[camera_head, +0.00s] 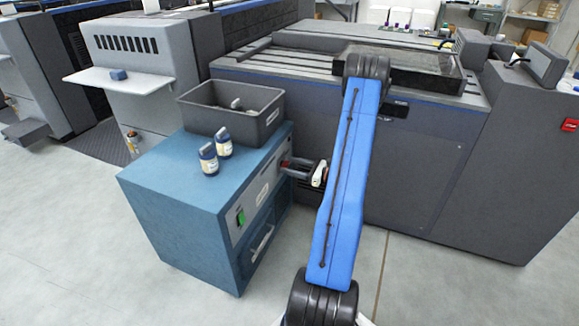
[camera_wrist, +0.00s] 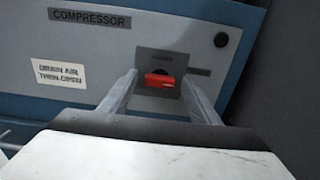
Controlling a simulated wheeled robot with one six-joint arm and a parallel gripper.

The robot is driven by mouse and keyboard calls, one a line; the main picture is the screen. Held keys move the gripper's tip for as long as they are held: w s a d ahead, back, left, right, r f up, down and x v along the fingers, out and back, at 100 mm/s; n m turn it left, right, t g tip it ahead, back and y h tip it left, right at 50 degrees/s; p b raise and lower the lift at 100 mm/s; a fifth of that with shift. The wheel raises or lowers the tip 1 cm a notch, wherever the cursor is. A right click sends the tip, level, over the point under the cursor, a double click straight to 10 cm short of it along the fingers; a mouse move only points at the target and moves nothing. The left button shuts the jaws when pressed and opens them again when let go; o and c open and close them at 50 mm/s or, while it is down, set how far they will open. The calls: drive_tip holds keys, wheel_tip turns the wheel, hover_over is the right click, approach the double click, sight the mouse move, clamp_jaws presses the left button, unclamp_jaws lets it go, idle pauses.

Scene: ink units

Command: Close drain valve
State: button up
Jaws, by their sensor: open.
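The drain valve has a small red handle (camera_wrist: 160,79) on a dark square plate (camera_wrist: 176,60) on the compressor front. In the wrist view my gripper (camera_wrist: 160,84) is open, with one finger on each side of the red handle. I cannot tell whether the fingers touch it. In the head view my gripper (camera_head: 300,168) is at the right face of the blue compressor cabinet (camera_head: 185,215), partly behind my blue arm.
A grey bin (camera_head: 215,118) and two small bottles (camera_head: 216,150) stand on the cabinet top. A green switch (camera_head: 240,217) and a drawer handle (camera_head: 262,243) are on its face. A large grey machine (camera_head: 430,180) stands close at right. A "DRAIN AIR THEN OPEN" label (camera_wrist: 58,73) is left of the valve.

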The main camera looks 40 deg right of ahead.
drive_tip(key=shift+w+a, duration=0.2)
drive_tip(key=shift+w, duration=0.25)
drive_tip(key=c, duration=1.1)
